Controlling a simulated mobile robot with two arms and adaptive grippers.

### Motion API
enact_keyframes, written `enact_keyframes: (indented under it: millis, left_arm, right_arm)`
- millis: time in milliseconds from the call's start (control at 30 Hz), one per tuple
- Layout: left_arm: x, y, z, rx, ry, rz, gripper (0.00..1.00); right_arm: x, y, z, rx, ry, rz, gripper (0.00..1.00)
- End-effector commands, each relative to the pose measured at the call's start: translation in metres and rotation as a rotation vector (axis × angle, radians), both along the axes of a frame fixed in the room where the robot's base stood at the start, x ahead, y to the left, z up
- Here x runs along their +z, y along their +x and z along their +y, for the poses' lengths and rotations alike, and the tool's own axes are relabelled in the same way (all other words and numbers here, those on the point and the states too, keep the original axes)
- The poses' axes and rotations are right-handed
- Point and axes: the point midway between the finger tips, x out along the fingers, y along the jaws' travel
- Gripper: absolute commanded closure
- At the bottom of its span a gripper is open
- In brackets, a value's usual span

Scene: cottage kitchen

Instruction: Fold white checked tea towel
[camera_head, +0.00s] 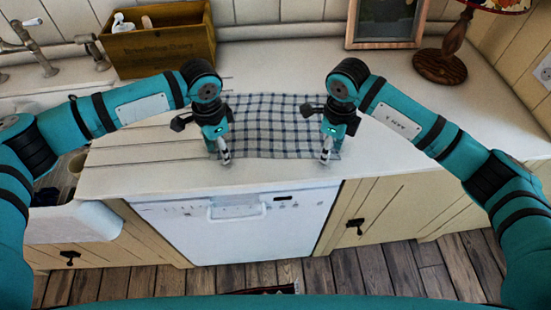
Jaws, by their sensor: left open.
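The white checked tea towel (268,125) lies spread flat on the white counter, above the dishwasher, with dark blue check lines. My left gripper (224,156) points down at its near left corner, and it is open. My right gripper (326,152) points down at its near right corner; its fingers are small and partly seen, so I cannot tell whether they are open or shut. The wrists of both arms hide parts of the towel's left and right edges. I cannot tell whether the fingertips touch the cloth.
A wooden crate (160,48) with bottles stands at the back left, beside the tap (38,48) and sink (75,222). A picture frame (386,22) and a lamp (441,64) stand at the back right. The dishwasher (240,229) is below the counter (420,165), which is clear on the right.

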Motion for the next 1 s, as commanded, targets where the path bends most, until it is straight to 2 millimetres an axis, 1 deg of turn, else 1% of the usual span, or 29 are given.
enact_keyframes:
  millis: [267,900,1000]
  left_arm:
    - [-0.0017,-0.0003,0.0001,0.000,0.000,0.001,0.57]
    - [-0.0052,-0.0013,0.0002,0.000,0.001,0.004,0.99]
    - [-0.0056,-0.0014,0.0003,0.000,0.002,0.005,1.00]
  right_arm:
    - [-0.0031,-0.0002,0.0000,0.000,0.000,0.001,0.57]
    - [-0.0071,-0.0014,-0.0001,0.000,-0.002,0.005,0.99]
    - [-0.0075,-0.0017,-0.0002,0.001,-0.002,0.005,1.00]
